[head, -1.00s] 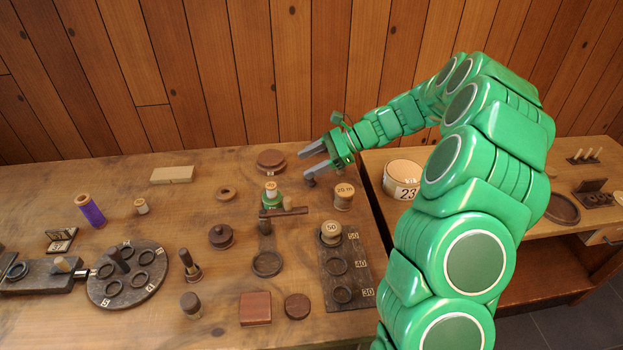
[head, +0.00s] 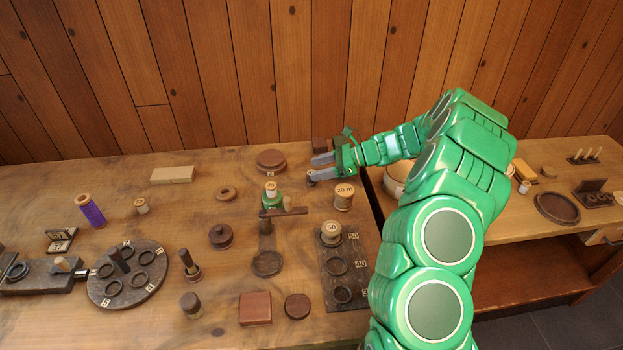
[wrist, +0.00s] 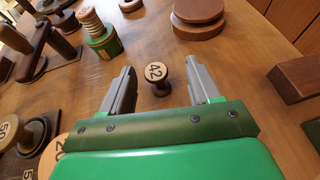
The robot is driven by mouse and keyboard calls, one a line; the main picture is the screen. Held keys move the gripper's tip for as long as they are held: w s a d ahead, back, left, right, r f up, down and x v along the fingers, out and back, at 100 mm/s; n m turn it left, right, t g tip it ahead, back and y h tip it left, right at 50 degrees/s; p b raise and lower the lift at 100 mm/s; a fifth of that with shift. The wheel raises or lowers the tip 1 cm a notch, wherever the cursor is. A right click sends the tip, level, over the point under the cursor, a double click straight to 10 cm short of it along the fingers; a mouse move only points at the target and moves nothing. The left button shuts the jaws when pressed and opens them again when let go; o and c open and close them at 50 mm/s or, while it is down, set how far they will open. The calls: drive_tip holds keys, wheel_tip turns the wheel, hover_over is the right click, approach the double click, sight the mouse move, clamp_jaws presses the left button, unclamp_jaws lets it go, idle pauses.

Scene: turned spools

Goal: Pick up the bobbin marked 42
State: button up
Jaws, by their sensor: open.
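The bobbin marked 42 (wrist: 157,78) shows in the wrist view as a small dark wooden spool with a pale round top, standing on the table between my gripper's two grey fingers and a little beyond the fingertips' middle. My gripper (wrist: 162,82) is open, with a gap on either side of the bobbin, and nothing is held. In the head view my gripper (head: 320,167) is low over the back of the table, and the bobbin (head: 312,181) is partly hidden beside the fingers.
The 25 m spool (head: 344,196) stands just in front of my gripper. A green-based spool (head: 271,196) stands to the left. A round brown lidded piece (head: 271,160) lies behind left, and a dark block (wrist: 299,79) is at the right in the wrist view.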

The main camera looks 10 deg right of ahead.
sight(306, 184)
drive_tip(key=x, duration=0.5)
drive_tip(key=shift+s+f, duration=0.2)
drive_tip(key=shift+s, duration=0.2)
drive_tip(key=c, duration=1.1)
